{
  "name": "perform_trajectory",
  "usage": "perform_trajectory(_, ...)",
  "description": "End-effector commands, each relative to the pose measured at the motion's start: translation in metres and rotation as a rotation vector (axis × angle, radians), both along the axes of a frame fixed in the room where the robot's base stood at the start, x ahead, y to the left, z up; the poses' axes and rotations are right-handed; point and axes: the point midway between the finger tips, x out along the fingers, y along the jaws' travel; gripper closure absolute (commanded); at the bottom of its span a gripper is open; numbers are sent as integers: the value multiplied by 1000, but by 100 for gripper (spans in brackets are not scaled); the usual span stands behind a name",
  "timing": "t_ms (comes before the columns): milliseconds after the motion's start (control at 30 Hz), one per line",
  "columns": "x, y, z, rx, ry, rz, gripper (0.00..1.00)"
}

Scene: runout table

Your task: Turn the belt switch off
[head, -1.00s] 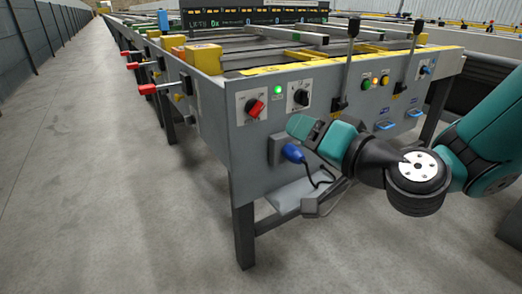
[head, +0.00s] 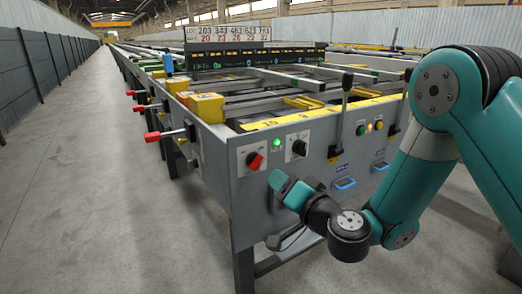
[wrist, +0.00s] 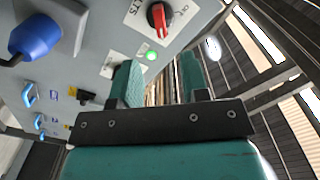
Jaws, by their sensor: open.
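A red rotary knob on a white plate (head: 254,161) is on the left of the table's grey front panel (head: 330,165). A lit green lamp (head: 276,142) is beside it, and a black rotary knob (head: 298,148) is to the right. I cannot read which one is the belt switch. My gripper (head: 281,186) is open and empty, just below these knobs. In the wrist view my gripper (wrist: 160,85) has its fingers apart. The red knob (wrist: 160,20) is beyond them near the top, apart from both fingers, and the green lamp (wrist: 152,56) shows between.
A blue plug (wrist: 36,36) sticks out from the panel at the wrist view's left. Black upright levers, such as one (head: 344,95), and blue handles (head: 344,183) are farther right. Red-tipped side handles (head: 155,137) jut out left. The aisle floor (head: 120,220) is clear.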

Motion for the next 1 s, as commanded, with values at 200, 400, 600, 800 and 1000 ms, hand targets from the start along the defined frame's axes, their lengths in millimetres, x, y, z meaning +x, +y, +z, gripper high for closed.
perform_trajectory(200, 21, 15, 8, -1, 1, 1, 58)
perform_trajectory(400, 40, 29, 8, -1, 0, 4, 58)
perform_trajectory(600, 57, 41, 6, 0, -1, 4, 58)
perform_trajectory(800, 70, 50, 3, -1, 1, 4, 58)
perform_trajectory(1000, 76, 52, 0, 1, 1, 1, 58)
